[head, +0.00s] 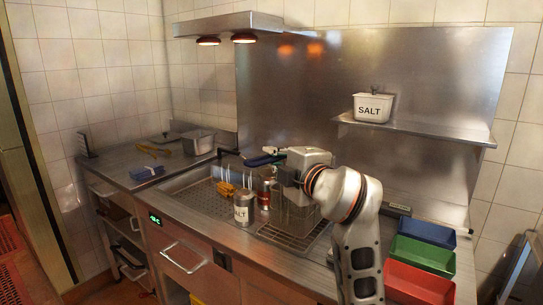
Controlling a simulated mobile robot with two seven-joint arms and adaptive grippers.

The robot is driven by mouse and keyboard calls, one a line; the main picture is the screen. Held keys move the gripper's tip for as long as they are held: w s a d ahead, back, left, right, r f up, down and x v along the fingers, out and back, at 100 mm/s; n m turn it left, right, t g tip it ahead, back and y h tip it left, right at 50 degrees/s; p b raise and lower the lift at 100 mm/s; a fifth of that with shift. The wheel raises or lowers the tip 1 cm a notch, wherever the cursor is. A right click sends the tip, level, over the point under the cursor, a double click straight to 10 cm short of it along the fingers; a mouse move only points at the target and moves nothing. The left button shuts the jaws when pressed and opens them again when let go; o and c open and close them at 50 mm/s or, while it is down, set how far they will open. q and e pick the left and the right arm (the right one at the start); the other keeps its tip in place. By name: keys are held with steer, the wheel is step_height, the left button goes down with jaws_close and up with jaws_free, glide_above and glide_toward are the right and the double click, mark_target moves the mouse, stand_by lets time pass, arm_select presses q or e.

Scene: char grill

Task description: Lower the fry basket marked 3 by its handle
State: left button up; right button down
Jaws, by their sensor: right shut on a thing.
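My right gripper (284,157) reaches in from the lower right over the fryer. It is shut on a dark blue handle (262,160), which sticks out to its left. A wire fry basket (296,207) hangs just below the gripper, partly hidden by my right wrist. The handle appears to belong to this basket, but the join is hidden. I cannot read a number on it. The basket is above the wire rack (285,238) on the counter. My left gripper is not in view.
A salt can (242,208) and a red can (266,190) stand close left of the basket. A white SALT tub (373,107) sits on the wall shelf (420,135). Blue, green (422,254) and red bins (418,284) line the right side. A heat-lamp hood (228,25) hangs above.

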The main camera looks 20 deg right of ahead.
steer(key=shift+r, duration=0.15)
steer(key=c, duration=2.1)
jaws_free()
